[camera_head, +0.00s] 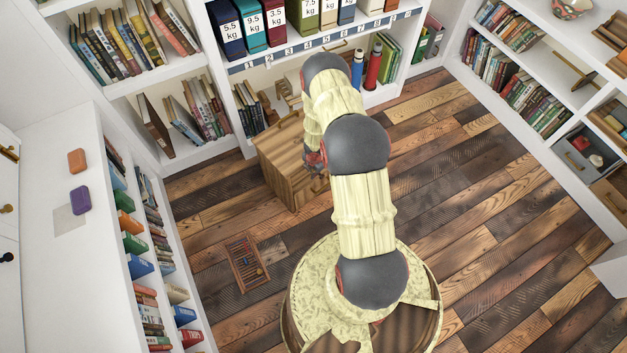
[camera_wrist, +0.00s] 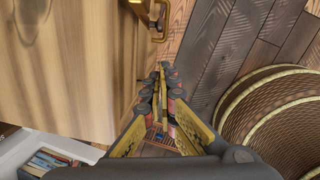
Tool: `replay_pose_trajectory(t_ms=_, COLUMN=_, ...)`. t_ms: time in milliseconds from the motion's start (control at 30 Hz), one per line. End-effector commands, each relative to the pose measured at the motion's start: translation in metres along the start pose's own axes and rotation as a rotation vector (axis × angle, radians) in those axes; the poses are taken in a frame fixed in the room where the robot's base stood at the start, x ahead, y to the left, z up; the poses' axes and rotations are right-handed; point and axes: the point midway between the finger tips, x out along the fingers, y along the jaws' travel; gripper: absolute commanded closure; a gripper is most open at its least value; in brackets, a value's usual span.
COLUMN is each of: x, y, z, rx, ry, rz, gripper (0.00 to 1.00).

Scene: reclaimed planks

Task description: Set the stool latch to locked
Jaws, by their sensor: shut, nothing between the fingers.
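The stool is a box-shaped wooden piece (camera_head: 280,165) on the floor in front of the back shelf. Its wood-grained side (camera_wrist: 70,70) fills the left of the wrist view. A bent brass-coloured piece (camera_wrist: 163,24), which looks like the latch, stands out from the stool's edge at the top of the wrist view. Its setting cannot be told. My gripper (camera_wrist: 163,67) is shut and empty, its fingertips pointing toward the brass piece and apart from it in the picture. In the head view my arm hides most of the gripper and the stool's right side.
An abacus-like frame (camera_head: 246,263) lies on the floor left of my base. A white bookcase (camera_head: 175,160) stands behind, and another white shelf (camera_head: 555,95) stands at the right. A white cabinet top (camera_head: 60,150) at the left carries orange and purple blocks. The floor at the right is clear.

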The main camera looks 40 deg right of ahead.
Motion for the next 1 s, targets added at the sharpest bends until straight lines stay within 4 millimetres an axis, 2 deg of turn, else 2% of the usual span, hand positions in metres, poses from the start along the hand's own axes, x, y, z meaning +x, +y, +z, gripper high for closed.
replay_pose_trajectory(t_ms=33, x=0.011, y=-0.001, z=-0.001, rx=0.000, ry=0.001, rz=-0.002, gripper=1.00)
replay_pose_trajectory(t_ms=467, x=0.097, y=-0.001, z=-0.002, rx=0.001, ry=0.001, rz=-0.001, gripper=1.00)
replay_pose_trajectory(t_ms=700, x=0.108, y=0.000, z=0.017, rx=0.000, ry=0.000, rz=-0.001, gripper=1.00)
replay_pose_trajectory(t_ms=1000, x=0.116, y=0.000, z=0.026, rx=0.000, ry=0.000, rz=0.000, gripper=1.00)
